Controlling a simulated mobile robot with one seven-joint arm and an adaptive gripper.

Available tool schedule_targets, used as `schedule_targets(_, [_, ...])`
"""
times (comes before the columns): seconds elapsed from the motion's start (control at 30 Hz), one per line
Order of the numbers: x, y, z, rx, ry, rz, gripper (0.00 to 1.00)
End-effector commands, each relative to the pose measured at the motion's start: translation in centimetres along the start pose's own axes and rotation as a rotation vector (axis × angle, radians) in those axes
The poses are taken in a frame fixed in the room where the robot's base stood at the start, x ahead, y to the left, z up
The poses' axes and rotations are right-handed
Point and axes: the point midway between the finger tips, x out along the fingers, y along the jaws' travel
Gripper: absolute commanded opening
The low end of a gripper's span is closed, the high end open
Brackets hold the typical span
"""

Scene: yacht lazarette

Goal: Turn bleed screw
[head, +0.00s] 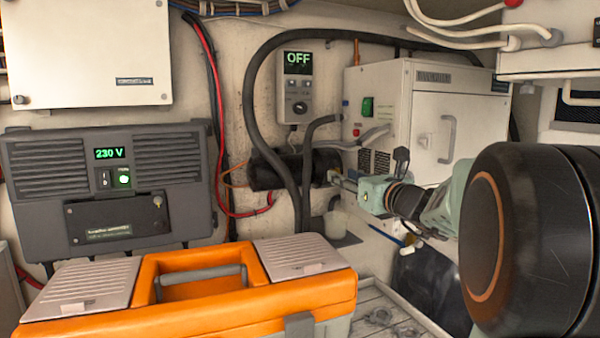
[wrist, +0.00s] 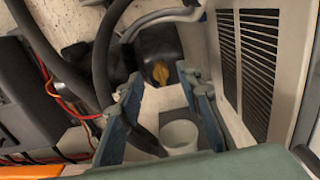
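My gripper (wrist: 160,84) is open and empty, with one finger on each side of the screw in the picture. In the head view my gripper (head: 346,181) reaches from the right towards the cylinder's right end. The screw is too small there to make out clearly.
A white cup (wrist: 181,137) stands below the screw. The white unit (head: 385,85) with vents is close on the right. An orange toolbox (head: 200,312) fills the front left.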

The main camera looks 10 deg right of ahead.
Motion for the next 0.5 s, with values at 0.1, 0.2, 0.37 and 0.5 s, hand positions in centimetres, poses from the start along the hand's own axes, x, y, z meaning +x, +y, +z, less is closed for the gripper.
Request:
schedule_targets(0.1, [1.5,-0.1,0.1,0.000,0.001,0.000,0.33])
schedule_targets(0.2, [2.1,0.0,0.0,0.000,0.001,0.000,0.33])
schedule_targets(0.37, [2.5,0.0,0.0,0.000,0.000,-0.001,0.33])
schedule_targets(0.5, [2.5,0.0,0.0,-0.001,0.000,-0.001,0.33])
